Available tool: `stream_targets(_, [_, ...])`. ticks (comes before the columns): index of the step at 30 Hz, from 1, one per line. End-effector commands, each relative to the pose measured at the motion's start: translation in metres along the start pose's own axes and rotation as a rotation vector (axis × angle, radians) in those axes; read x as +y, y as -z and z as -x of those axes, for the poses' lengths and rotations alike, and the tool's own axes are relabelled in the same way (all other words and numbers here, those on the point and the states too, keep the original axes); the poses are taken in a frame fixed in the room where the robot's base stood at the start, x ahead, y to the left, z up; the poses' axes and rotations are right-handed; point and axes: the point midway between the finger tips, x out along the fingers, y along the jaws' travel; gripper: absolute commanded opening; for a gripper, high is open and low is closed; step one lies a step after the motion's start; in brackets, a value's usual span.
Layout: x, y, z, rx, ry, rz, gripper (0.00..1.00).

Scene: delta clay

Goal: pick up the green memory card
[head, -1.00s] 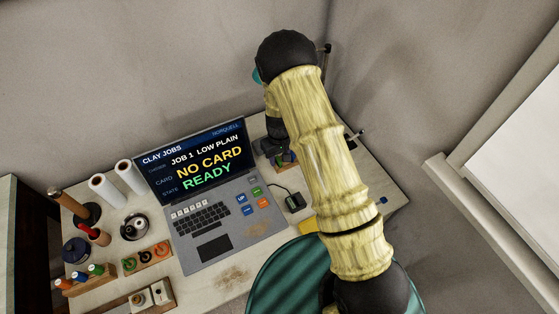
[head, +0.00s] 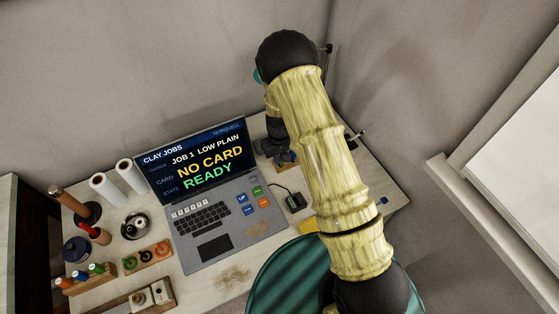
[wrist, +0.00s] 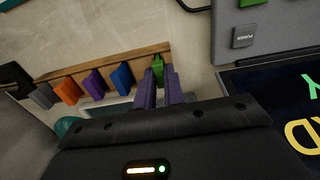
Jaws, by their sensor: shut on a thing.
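The green memory card (wrist: 157,66) stands at the right end of a wooden rack (wrist: 105,65) in the wrist view. My gripper (wrist: 158,84) is shut on the green card, with one purple finger on each side of it. The card's lower part is hidden by the rack and fingers. I cannot tell whether it is still seated in its slot. In the head view the rack (head: 289,167) is partly behind my arm, and the green card cannot be made out there.
Blue (wrist: 122,77), purple (wrist: 94,83), orange (wrist: 66,90) and grey (wrist: 41,96) cards stand left of the green one. The laptop (head: 215,246) is close by, its screen reading "NO CARD" and "READY". A small black box (head: 296,202) with a cable lies near the rack.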

Motion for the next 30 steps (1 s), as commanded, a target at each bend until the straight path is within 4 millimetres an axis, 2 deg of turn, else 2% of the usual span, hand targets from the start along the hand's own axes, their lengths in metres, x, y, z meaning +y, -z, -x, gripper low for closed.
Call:
stream_targets(8, [0.0, 0.001, 0.012, 0.003, -0.001, 0.001, 0.0])
stream_targets(22, [0.0, 0.001, 0.089, 0.003, 0.0, 0.001, 0.0])
stream_targets(25, [0.0, 0.001, 0.098, 0.001, 0.0, 0.002, 0.0])
stream_targets(30, [0.0, 0.0, 0.1, 0.0, 0.0, 0.001, 0.0])
